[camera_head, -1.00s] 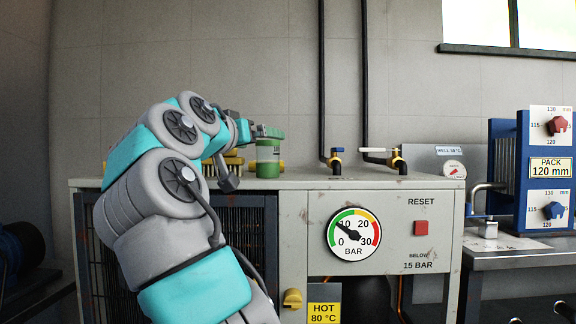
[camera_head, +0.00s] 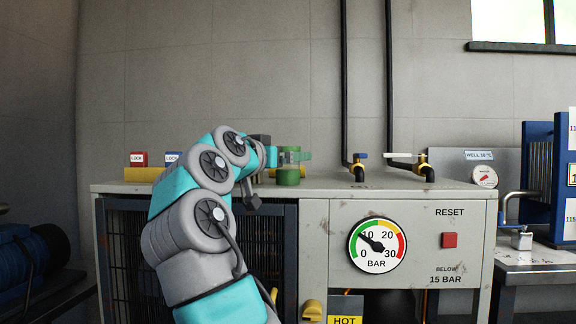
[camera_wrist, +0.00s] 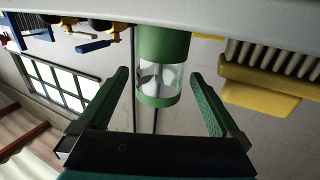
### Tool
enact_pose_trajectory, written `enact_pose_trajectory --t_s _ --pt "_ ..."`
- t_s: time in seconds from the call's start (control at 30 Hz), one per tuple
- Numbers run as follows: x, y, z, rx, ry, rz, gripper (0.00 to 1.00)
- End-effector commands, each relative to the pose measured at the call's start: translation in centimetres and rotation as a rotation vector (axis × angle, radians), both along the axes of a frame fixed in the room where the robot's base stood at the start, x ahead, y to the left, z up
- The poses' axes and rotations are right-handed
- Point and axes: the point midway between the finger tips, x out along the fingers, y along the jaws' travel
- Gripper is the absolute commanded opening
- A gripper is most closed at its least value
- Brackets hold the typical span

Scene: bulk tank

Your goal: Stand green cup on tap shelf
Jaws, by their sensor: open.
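The green cup (camera_head: 289,177) stands on the top of the grey cabinet (camera_head: 330,184), close to its back wall side. In the wrist view, where the scene is upside down, the cup (camera_wrist: 163,44) has a green lower band and a clear part with a green rim. My gripper (camera_wrist: 158,76) is open, with one finger on each side of the cup's clear part and a gap on both sides. In the head view my gripper (camera_head: 291,156) is level with the cup's upper part and partly hides it.
Two wall taps, one blue-handled (camera_head: 359,165) and one white-handled (camera_head: 420,165), stand right of the cup. Yellow-based red (camera_head: 138,159) and blue lock blocks are at the left. A yellow ribbed thing (camera_wrist: 262,80) is beside the cup in the wrist view. Cabinet top between cup and taps is clear.

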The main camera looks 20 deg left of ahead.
Motion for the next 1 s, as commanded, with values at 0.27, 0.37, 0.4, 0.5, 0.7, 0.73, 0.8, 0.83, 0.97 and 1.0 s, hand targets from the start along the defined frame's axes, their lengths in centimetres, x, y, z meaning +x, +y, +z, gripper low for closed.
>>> enact_pose_trajectory --t_s 0.27,0.37,0.4,0.5,0.7,0.73,0.8,0.83,0.97,1.0 --pt "1.37 -0.22 -0.05 0.0 0.0 0.0 0.99" --pt "1.38 -0.23 -0.06 -0.001 0.0 0.0 0.95" --pt "1.38 -0.23 -0.06 -0.001 0.0 0.0 0.9" --pt "1.38 -0.23 -0.07 -0.001 0.0 0.0 0.79" --pt "1.38 -0.24 -0.07 -0.001 0.0 0.0 0.57" --pt "1.38 -0.24 -0.07 -0.001 0.0 0.0 0.53" --pt "1.38 -0.24 -0.07 -0.001 0.0 0.0 0.45" --pt "1.38 -0.24 -0.07 -0.001 0.0 0.0 0.42" --pt "1.38 -0.24 -0.07 -0.001 0.0 0.0 0.27" --pt "1.38 -0.24 -0.07 -0.001 0.0 0.0 0.23"
